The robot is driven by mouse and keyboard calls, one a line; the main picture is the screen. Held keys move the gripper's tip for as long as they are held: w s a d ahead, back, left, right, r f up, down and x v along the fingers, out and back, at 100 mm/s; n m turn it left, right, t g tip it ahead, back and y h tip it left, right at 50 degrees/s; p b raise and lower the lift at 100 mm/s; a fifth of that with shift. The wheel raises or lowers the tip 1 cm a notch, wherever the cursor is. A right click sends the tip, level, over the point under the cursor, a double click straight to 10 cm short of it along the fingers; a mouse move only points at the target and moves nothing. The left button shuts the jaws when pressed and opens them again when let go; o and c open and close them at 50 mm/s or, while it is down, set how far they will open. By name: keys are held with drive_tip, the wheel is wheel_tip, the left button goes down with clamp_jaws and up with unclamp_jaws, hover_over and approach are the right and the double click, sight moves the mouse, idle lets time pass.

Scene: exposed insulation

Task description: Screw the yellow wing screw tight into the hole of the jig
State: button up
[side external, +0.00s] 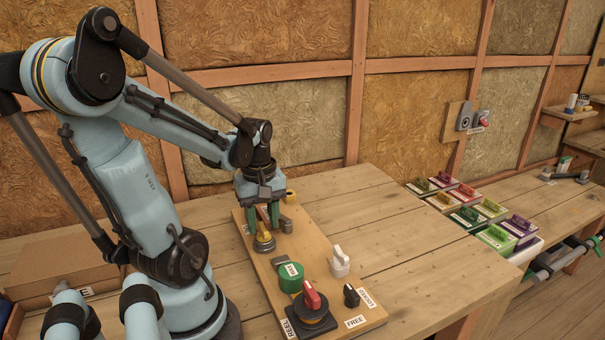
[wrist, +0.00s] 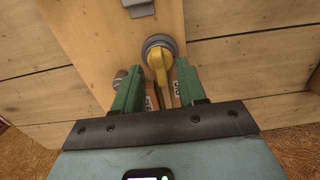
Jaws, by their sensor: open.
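A yellow wing-shaped piece on a round grey base (side external: 264,240) sits on the wooden board (side external: 330,265), which appears to be the jig. In the wrist view the yellow wing (wrist: 158,62) points down toward my gripper. My gripper (side external: 263,218) has green fingers, is open and points down over this piece. In the wrist view my gripper (wrist: 158,74) has one finger on each side of the wing, with gaps visible. I cannot tell any screw thread or hole, nor how deep the piece sits. A second yellow part (side external: 291,197) shows behind my gripper.
The board also carries a green round part (side external: 290,277), a red-handled switch (side external: 311,300), a white knob (side external: 340,262) and a black knob (side external: 351,296). Several coloured boxes (side external: 470,213) stand at the right.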

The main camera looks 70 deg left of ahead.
sight(263, 227)
wheel_tip(263, 227, up, 11)
drive_tip(key=shift+r, duration=0.2)
idle(0.5)
idle(0.5)
drive_tip(key=w+d+f+m+t, duration=0.2)
drive_tip(key=w+d+m, duration=0.3)
drive_tip(key=d+m, duration=0.3)
drive_tip(key=w+d+f+m+t, duration=0.2)
drive_tip(key=w+d+m+t, duration=0.3)
drive_tip(key=d+m, duration=0.3)
drive_tip(key=shift+w+d+f+m, duration=0.4)
drive_tip(key=shift+w+m, duration=0.2)
drive_tip(key=shift+m, duration=0.4)
drive_tip(key=shift+a, duration=0.15)
drive_tip(key=shift+c, duration=0.5)
